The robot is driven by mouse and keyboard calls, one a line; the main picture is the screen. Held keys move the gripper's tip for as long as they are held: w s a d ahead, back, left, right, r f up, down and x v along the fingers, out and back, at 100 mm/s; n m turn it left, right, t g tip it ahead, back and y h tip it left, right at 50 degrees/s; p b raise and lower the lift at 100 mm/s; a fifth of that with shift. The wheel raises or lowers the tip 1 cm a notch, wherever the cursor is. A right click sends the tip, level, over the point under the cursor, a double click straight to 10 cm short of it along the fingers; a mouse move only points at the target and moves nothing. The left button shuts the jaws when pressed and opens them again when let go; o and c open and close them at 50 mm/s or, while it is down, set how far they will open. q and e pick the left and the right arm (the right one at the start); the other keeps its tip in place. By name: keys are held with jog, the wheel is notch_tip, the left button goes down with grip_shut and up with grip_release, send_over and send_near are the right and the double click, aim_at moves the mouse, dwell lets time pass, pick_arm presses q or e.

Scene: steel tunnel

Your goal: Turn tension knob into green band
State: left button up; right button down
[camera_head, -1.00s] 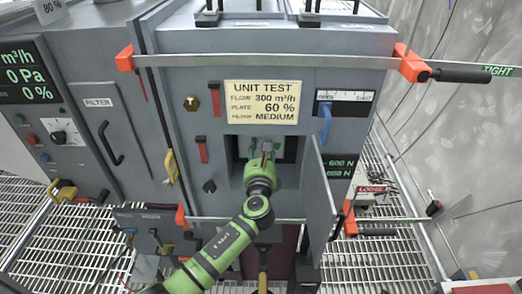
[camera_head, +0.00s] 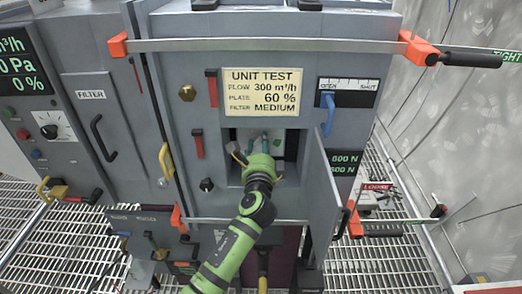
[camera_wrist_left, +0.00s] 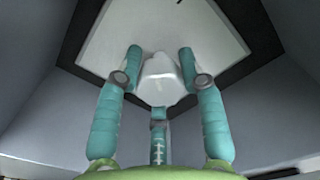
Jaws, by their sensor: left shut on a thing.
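My left gripper (camera_head: 258,145) reaches into the open square recess in the front of the grey unit. In the left wrist view its teal fingers (camera_wrist_left: 160,58) are closed on a pale, knob-like thing (camera_wrist_left: 160,84) in front of a white plate (camera_wrist_left: 95,45) with a black border. I cannot tell for sure that this is the tension knob, and no pointer on it is readable. In the head view the gripper hides it. A small green patch shows in the recess beside the fingers; I cannot tell if it is the band. My right gripper is not in view.
The recess's grey door (camera_head: 321,190) stands open to the right of my arm. A UNIT TEST sign (camera_head: 262,92) is above. Orange-ended clamp bars (camera_head: 260,45) cross the unit above and below the recess. Two green "N" readouts (camera_head: 346,164) are at right.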

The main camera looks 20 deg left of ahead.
pick_arm(q)
jog(key=shift+a+r+n+b, duration=0.15)
jog(key=shift+n+b, duration=0.2)
jog(key=shift+n, duration=0.55)
jog(key=shift+a+r+n+b, duration=0.15)
jog(key=shift+n+b, duration=0.2)
jog(key=shift+n, duration=0.55)
jog(key=shift+d, duration=0.1)
jog(key=o, duration=1.2)
jog(key=shift+c, duration=0.2)
jog(key=shift+f, duration=0.15)
jog(key=shift+s+d+f, duration=0.15)
jog(key=shift+s+d, duration=0.1)
jog(key=shift+s, duration=0.25)
jog(key=v, duration=1.1)
jog(key=shift+a, duration=0.15)
